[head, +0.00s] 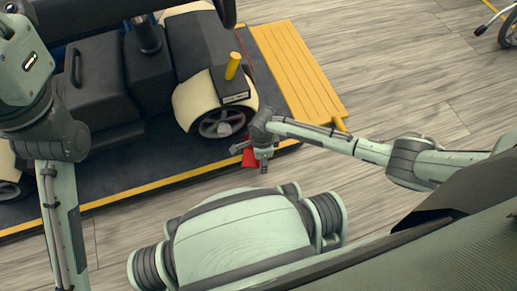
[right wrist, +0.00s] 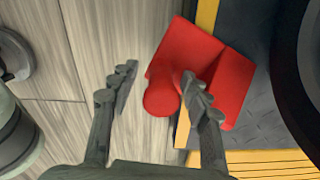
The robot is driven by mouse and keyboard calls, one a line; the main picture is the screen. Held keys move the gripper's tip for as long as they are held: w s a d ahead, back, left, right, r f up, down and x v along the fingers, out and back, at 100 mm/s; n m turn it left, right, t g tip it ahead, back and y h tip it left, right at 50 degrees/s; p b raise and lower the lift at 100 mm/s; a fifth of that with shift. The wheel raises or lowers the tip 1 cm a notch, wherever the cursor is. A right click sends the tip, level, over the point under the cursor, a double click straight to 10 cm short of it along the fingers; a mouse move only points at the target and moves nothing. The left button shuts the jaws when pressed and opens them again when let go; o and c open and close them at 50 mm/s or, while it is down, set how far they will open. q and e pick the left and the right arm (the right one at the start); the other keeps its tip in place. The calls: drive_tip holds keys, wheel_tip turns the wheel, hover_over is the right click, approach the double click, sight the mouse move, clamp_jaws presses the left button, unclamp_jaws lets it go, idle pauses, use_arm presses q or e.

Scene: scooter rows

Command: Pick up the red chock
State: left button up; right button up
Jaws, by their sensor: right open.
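The red chock (head: 248,158) sits at the yellow front edge of the dark platform, close to the scooter's wheel. My right gripper (head: 264,164) is over it and partly hides it in the head view. In the right wrist view the chock (right wrist: 222,72) shows two sloping faces and a rounded red knob (right wrist: 160,98). My right gripper (right wrist: 158,76) is open, with the knob appearing between its fingers and the right finger overlapping the chock. I cannot tell whether they touch. My left arm shows at the left, but its gripper is out of view.
A black and cream scooter (head: 190,50) stands on the dark platform (head: 130,165), its wheel (head: 222,122) just behind the chock. A yellow ramp (head: 298,70) adjoins the platform at right. Wood-look floor (head: 400,70) is clear to the right. Another wheel (head: 508,32) is at far right.

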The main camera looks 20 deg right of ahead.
clamp_jaws()
drive_tip(key=shift+w+r, duration=0.1)
drive_tip(key=shift+r, duration=0.1)
idle(0.5)
